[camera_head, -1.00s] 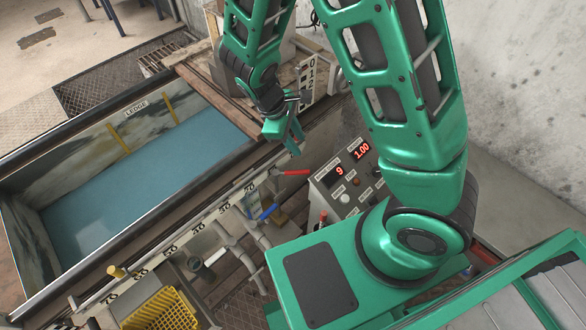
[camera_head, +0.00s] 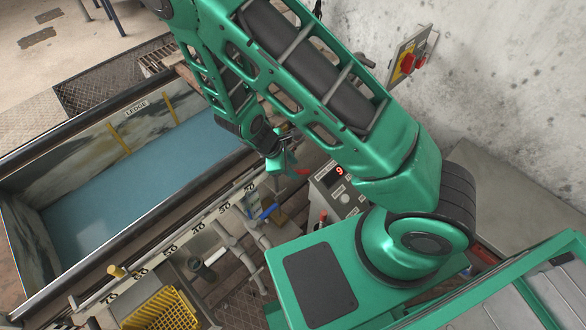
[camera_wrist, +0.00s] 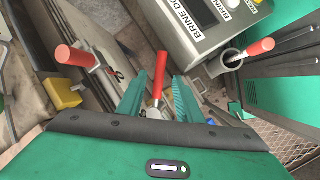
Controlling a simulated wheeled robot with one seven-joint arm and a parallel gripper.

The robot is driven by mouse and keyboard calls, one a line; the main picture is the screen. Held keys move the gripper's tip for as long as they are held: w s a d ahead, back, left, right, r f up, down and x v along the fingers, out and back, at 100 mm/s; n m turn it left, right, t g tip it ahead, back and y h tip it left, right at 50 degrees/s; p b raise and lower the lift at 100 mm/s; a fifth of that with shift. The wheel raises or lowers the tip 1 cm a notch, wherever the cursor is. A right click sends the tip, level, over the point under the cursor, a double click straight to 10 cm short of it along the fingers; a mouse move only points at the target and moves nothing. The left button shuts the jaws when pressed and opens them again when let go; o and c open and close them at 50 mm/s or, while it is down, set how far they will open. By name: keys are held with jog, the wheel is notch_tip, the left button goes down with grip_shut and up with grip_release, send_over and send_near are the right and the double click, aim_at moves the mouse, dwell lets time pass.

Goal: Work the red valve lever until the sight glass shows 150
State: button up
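The red valve lever (camera_head: 303,171) shows in the head view as a short red bar beside my gripper (camera_head: 283,163), partly hidden by it. In the wrist view a red handle (camera_wrist: 159,75) stands between the two green fingers of my gripper (camera_wrist: 160,76). The fingers are apart, with gaps showing on both sides of the handle; I cannot tell how deep it sits between them. I cannot make out a sight glass or its reading.
A control box (camera_head: 338,186) with a lit red 9 stands right of the lever. A blue lever (camera_head: 267,212) is in front. Another red handle (camera_wrist: 75,56) is at left. The tank (camera_head: 130,190) holds blue liquid.

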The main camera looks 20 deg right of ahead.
jog(key=shift+x, duration=1.25)
grip_shut()
jog(key=shift+a, duration=0.3)
